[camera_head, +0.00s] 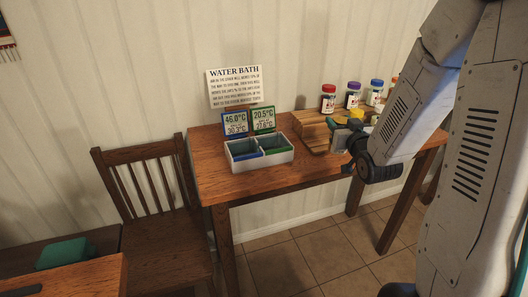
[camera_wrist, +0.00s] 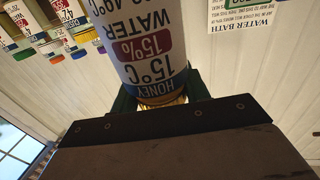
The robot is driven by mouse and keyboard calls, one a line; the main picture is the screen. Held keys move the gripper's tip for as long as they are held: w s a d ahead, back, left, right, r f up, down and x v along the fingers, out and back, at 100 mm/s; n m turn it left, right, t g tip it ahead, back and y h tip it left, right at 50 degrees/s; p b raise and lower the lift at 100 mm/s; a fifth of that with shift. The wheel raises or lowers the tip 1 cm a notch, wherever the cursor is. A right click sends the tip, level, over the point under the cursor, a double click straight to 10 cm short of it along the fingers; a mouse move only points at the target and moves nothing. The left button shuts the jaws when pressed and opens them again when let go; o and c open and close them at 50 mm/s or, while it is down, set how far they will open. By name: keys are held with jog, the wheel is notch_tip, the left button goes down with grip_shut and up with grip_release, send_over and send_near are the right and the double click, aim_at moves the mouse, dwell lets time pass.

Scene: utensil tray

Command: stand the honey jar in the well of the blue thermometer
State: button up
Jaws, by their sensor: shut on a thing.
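My gripper (camera_wrist: 160,95) is shut on the honey jar (camera_wrist: 150,55), a white jar with a blue HONEY band and a printed label reading 15°C and 15% water. In the head view, my gripper (camera_head: 345,131) is right of the water bath, in front of the wooden stand; little of the jar shows there beyond a yellow lid. The water bath (camera_head: 261,164) is a white box with two wells side by side. The blue thermometer (camera_head: 235,122), reading 46.0°C, stands behind the left, blue-rimmed well (camera_head: 243,150). The green thermometer (camera_head: 263,119), reading 20.5°C, stands behind the right, green-rimmed well (camera_head: 274,146). Both wells look empty.
A wooden stand (camera_head: 311,131) on the table (camera_head: 217,182) holds several jars, including a red-lidded one (camera_head: 328,98) and a purple-lidded one (camera_head: 352,95). A WATER BATH sign (camera_head: 234,88) is behind the bath. A chair (camera_head: 160,235) stands left of the table.

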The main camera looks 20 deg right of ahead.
jog(key=w+a+r+n+y, duration=0.15)
jog(key=w+a, duration=0.45)
jog(key=a, duration=0.7)
jog(key=w+a+r+n+y, duration=0.1)
jog(key=w+a+r+y, duration=0.35)
jog(key=a, duration=0.85)
jog(key=shift+h, duration=0.9)
jog(key=shift+w+a+f, duration=0.15)
jog(key=shift+w+f, duration=0.15)
jog(key=shift+f, duration=1.7)
jog(key=shift+w+a+f, duration=0.1)
jog(key=shift+w+f, duration=0.2)
jog(key=shift+f, duration=1.65)
jog(key=shift+w+a+f, duration=0.15)
jog(key=shift+w+f, duration=0.15)
jog(key=shift+f, duration=1.7)
jog(key=shift+f, duration=0.15)
jog(key=o, duration=1.1)
